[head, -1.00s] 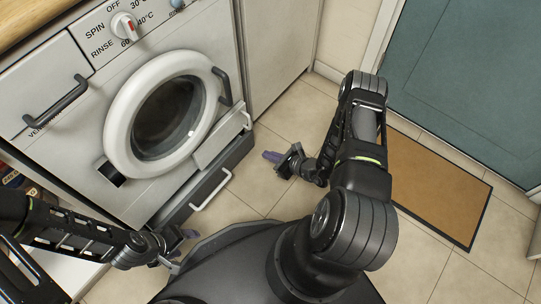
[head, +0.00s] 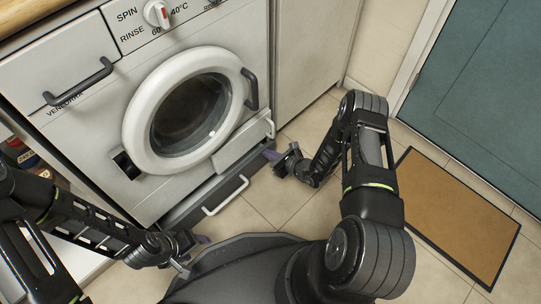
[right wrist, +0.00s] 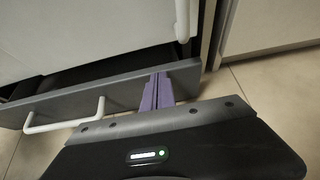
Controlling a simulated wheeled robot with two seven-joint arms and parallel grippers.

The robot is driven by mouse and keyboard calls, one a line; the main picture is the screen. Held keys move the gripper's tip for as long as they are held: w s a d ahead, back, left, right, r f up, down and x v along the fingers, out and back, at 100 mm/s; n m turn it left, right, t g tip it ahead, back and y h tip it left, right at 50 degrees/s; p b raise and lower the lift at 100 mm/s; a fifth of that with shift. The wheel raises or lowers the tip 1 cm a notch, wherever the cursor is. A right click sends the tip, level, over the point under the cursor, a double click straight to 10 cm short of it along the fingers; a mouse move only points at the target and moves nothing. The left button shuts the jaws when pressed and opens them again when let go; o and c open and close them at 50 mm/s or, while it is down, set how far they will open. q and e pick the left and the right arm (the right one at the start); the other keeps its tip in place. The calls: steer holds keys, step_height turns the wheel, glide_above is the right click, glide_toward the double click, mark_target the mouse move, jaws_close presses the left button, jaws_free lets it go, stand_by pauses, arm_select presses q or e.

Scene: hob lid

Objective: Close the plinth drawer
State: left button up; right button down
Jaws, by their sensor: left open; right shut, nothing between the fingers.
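The plinth drawer (head: 196,208) is a low dark grey front with a white bar handle (head: 226,196), under the washing machine. It stands open: the right wrist view shows a dark gap behind its front (right wrist: 78,98). My right gripper (head: 271,155) is shut and empty, at the right end of the drawer front. In the right wrist view its purple fingers (right wrist: 158,88) overlap the front, right of the handle; I cannot tell whether they touch. My left gripper (head: 203,240) is open and empty, low in front of the machine, left of the drawer handle.
The washing machine (head: 90,130) has a round door (head: 190,112). A white panel with its own handle (head: 244,142) sits just above the drawer. A brown mat (head: 455,215) lies by the teal door (head: 480,95). Tiled floor (head: 265,205) in front of the drawer is clear.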

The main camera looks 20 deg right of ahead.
steer(key=w, duration=0.1)
steer(key=w+a+b, duration=0.1)
steer(key=w, duration=0.1)
steer(key=w+a+b, duration=0.1)
steer(key=shift+w+f, duration=0.1)
steer(key=shift+w, duration=0.3)
arm_select(q)
steer(key=shift+w+f, duration=0.1)
steer(key=shift+f, duration=0.85)
arm_select(e)
steer(key=shift+w+r, duration=0.1)
steer(key=shift+r, duration=0.15)
steer(key=shift+d, duration=0.1)
